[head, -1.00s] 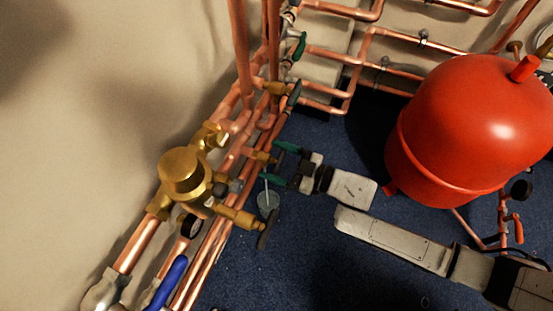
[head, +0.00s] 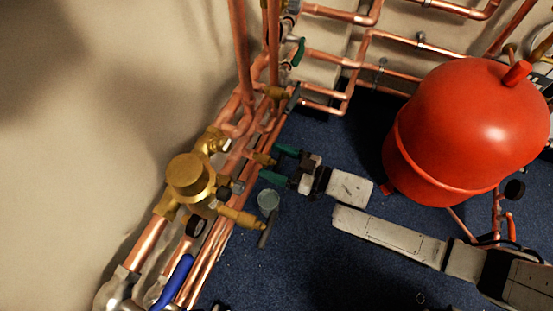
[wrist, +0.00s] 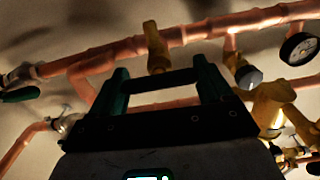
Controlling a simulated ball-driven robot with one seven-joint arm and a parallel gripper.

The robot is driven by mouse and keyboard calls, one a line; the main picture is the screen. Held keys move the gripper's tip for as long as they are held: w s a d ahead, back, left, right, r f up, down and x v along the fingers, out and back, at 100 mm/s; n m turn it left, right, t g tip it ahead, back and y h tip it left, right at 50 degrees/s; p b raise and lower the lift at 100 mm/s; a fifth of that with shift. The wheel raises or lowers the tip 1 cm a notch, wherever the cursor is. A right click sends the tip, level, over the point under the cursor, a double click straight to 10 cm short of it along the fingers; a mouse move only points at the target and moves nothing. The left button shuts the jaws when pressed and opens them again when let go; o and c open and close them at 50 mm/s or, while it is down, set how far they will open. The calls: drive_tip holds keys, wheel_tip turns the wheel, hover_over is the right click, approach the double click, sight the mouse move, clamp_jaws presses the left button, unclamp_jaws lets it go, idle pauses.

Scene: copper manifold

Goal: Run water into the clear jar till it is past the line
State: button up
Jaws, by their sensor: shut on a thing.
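The clear jar (head: 268,201) stands on the blue floor below the brass tap (head: 262,158) on the copper pipes in the head view. It looks pale blue-green; its line and water level are too small to read. No stream of water shows above it now. My gripper (head: 273,162) has its green fingers either side of the tap's handle, just above the jar. In the wrist view my gripper (wrist: 162,72) is shut on the dark tap handle (wrist: 160,80), which spans between the fingers below the brass tap body (wrist: 157,47). The jar is not in the wrist view.
A red tank (head: 470,130) stands at the right. Copper pipes line the wall. The blue floor at the bottom middle is clear.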

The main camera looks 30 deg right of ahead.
drive_tip(key=o, duration=1)
drive_tip(key=shift+c, duration=0.2)
drive_tip(key=p+v, duration=0.3)
drive_tip(key=v, duration=0.8)
drive_tip(key=shift+w+a+f, duration=0.1)
drive_tip(key=shift+f, duration=0.05)
